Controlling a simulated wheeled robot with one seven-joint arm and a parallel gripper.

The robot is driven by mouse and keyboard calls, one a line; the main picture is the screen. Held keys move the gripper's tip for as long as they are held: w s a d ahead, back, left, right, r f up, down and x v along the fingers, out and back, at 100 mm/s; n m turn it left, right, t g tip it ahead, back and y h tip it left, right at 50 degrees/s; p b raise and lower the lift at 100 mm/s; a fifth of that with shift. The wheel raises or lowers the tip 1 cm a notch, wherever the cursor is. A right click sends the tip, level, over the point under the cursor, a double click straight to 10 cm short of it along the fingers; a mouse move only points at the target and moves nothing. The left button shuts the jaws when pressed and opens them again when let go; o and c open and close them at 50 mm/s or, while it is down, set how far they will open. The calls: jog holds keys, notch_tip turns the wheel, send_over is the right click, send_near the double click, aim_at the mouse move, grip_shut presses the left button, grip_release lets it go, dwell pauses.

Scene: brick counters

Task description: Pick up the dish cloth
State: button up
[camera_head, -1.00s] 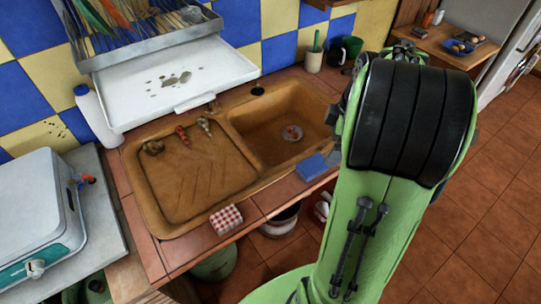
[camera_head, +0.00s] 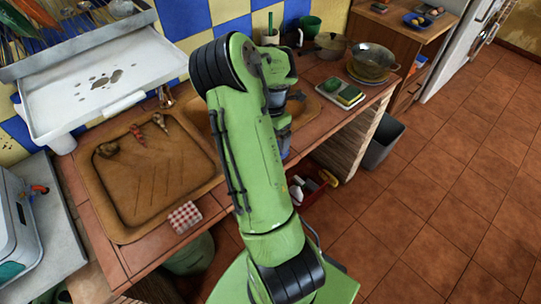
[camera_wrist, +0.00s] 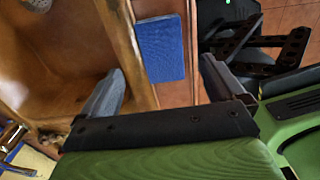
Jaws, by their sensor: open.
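A folded blue cloth (camera_wrist: 161,48) lies flat on the counter's front edge beside the sink basin in the wrist view. In the head view my arm mostly hides that spot. My gripper (camera_wrist: 162,66) is open and empty, its two fingers spread apart. The blue cloth shows between and beyond the fingertips; I cannot tell the exact height above it. A folded red-and-white checkered cloth (camera_head: 185,217) lies on the counter's front edge, left of my arm and away from the gripper.
The brown sink (camera_head: 146,185) has its basin close to the left finger. A white tray (camera_head: 100,85) stands at the back left. A pot (camera_head: 330,45), a colander (camera_head: 372,62) and a sponge dish (camera_head: 341,92) stand on the right counter. Open tiled floor lies at the right.

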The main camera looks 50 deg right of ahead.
jog(key=f, duration=0.5)
jog(key=shift+s+a+f+b, duration=0.1)
jog(key=shift+s+f+b, duration=0.1)
jog(key=shift+f+b, duration=0.1)
jog(key=shift+w+f, duration=0.1)
jog(key=shift+f, duration=0.3)
jog(key=shift+r, duration=0.1)
jog(key=shift+c, duration=0.4)
jog(key=c, duration=1)
jog(key=shift+r, duration=0.1)
jog(key=shift+c, duration=0.2)
notch_tip(320, 180, up, 10)
jog(key=p, duration=0.1)
